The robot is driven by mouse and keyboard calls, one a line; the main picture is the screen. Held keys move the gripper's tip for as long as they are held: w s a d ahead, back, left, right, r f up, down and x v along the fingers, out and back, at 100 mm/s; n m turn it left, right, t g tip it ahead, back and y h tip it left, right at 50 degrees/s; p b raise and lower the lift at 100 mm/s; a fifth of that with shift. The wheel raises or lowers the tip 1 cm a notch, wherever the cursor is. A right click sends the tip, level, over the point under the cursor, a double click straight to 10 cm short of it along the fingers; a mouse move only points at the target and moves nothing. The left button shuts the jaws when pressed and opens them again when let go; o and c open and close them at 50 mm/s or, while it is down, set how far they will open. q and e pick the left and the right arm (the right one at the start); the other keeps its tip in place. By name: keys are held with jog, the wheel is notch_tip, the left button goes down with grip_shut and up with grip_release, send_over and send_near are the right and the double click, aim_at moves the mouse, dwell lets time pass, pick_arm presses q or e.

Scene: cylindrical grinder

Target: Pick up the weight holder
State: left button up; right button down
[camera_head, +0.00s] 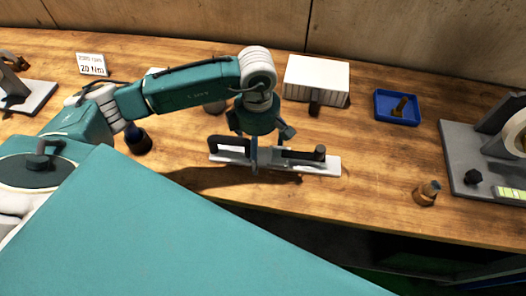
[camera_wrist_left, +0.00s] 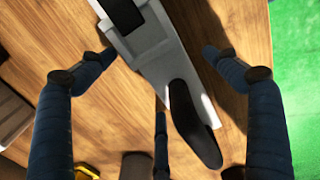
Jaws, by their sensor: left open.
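A long pale grey bar with black fittings, which looks like the weight holder (camera_head: 327,170), lies flat on the wooden bench. It has a black arched handle at its left end and a black piece with an upright knob at its right. In the left wrist view the holder (camera_wrist_left: 160,62) runs diagonally between my fingers. My left gripper (camera_head: 268,162) is over the middle of the holder, pointing down. In the left wrist view the gripper (camera_wrist_left: 158,56) is open, its fingers spread on both sides of the holder. Contact cannot be told. My right gripper is not in view.
A white box (camera_head: 316,80) stands behind the holder. A blue tray (camera_head: 384,105) lies at back right, with a small brown cylinder (camera_head: 426,193) nearer the front edge. A grey machine base (camera_head: 465,165) is at far right. A dark bottle (camera_head: 138,140) stands left.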

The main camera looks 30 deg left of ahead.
pick_arm(q)
jog(key=c, duration=1.6)
jog(key=shift+r, duration=0.1)
jog(key=c, duration=0.4)
jog(key=shift+w+r, duration=0.1)
jog(key=shift+r, duration=0.05)
jog(key=shift+c, duration=0.2)
